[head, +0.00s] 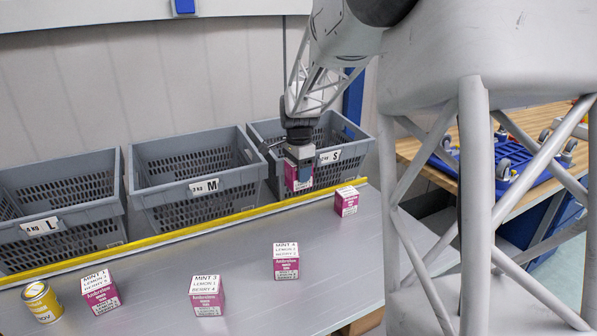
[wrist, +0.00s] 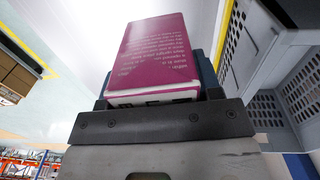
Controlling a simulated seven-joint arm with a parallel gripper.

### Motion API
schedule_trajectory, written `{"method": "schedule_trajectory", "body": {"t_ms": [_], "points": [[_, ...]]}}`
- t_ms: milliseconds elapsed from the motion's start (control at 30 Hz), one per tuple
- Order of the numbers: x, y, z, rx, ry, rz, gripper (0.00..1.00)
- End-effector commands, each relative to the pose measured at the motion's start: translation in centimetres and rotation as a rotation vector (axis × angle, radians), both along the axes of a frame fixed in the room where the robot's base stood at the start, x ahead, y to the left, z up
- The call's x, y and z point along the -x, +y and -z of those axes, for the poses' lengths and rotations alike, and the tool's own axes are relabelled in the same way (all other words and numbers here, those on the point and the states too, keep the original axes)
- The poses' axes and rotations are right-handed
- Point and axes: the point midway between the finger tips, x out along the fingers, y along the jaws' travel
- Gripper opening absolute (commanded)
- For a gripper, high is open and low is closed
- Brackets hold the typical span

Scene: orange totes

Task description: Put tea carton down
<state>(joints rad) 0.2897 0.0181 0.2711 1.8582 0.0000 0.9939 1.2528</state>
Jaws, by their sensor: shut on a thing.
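My gripper (head: 300,171) is shut on a magenta and white tea carton (head: 292,183). It holds the carton in front of the crate marked S, close to the yellow rail; I cannot tell if the carton is above the table or over the crate's edge. In the wrist view the held carton (wrist: 152,50) shows its magenta side with white print, between the jaws. Other tea cartons stand on the grey table (head: 240,255): one at the right (head: 346,201), one near the middle (head: 286,261), one at the front (head: 208,296) and one at the left (head: 100,292).
Grey crates marked L (head: 60,222), M (head: 205,187) and S (head: 330,157) stand behind the yellow rail (head: 190,231). A yellow can (head: 42,302) stands at the table's left. The table between the cartons is clear. A wooden bench with a blue item (head: 490,160) is at the right.

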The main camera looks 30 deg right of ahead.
Motion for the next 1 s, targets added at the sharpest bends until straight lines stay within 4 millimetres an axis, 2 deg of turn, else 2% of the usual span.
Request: {"method": "schedule_trajectory", "body": {"t_ms": [333, 533, 767, 1000], "points": [[0.3, -0.2, 0.2, 0.000, 0.000, 0.001, 0.28], [2.2, -1.2, 1.1, 0.000, 0.000, 0.005, 0.28], [6.8, -3.2, 3.3, 0.000, 0.000, 0.011, 0.28], [13.1, -5.2, 6.4, 0.000, 0.000, 0.018, 0.28]]}}
